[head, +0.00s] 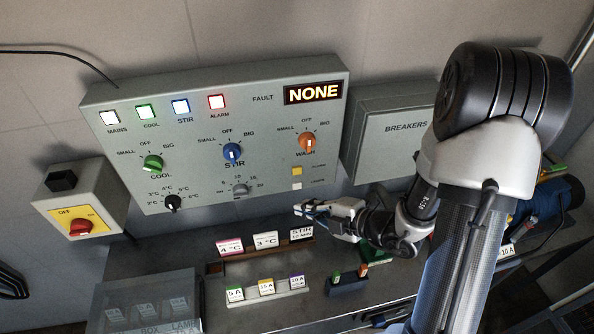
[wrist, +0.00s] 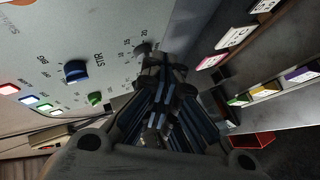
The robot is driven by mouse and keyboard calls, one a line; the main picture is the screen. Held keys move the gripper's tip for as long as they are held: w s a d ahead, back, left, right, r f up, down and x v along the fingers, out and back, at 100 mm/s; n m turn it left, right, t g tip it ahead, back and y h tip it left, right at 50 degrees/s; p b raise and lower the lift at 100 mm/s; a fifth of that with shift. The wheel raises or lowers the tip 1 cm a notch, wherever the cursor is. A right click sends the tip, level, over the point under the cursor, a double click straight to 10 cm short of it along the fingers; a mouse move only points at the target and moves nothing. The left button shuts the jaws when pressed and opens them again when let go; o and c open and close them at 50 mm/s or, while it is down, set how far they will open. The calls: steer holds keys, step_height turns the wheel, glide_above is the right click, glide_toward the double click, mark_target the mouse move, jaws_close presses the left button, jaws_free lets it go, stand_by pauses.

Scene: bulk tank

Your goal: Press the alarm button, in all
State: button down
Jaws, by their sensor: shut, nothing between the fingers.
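The grey control panel (head: 130,185) is on the wall. At its lower right are a small yellow square button (head: 297,171) and a white square one (head: 297,184), with small labels too blurred to read surely. A red lamp (head: 217,101) labelled ALARM is lit at the panel's top. My gripper (head: 299,209) is shut and empty, just below these two buttons and seemingly apart from them. In the wrist view my gripper (wrist: 164,72) points along the panel near the grey dial, and I cannot make out the two buttons there.
The fault display (head: 313,93) reads NONE. Green, blue and orange knobs sit on the panel. A breakers box (head: 395,110) is at right, a yellow-red switch box (head: 80,221) at left. Cards and fuses stand on the bench below, near my gripper.

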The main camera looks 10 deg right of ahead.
mark_target(297, 171)
steer(key=w, duration=0.8)
steer(key=shift+w, duration=0.4)
steer(key=shift+w+p, duration=0.1)
steer(key=shift+p, duration=0.3)
stand_by(0.9)
steer(key=shift+w, duration=0.3)
steer(key=shift+w+p, duration=0.35)
steer(key=shift+w, duration=0.1)
stand_by(0.6)
steer(key=shift+s, duration=0.85)
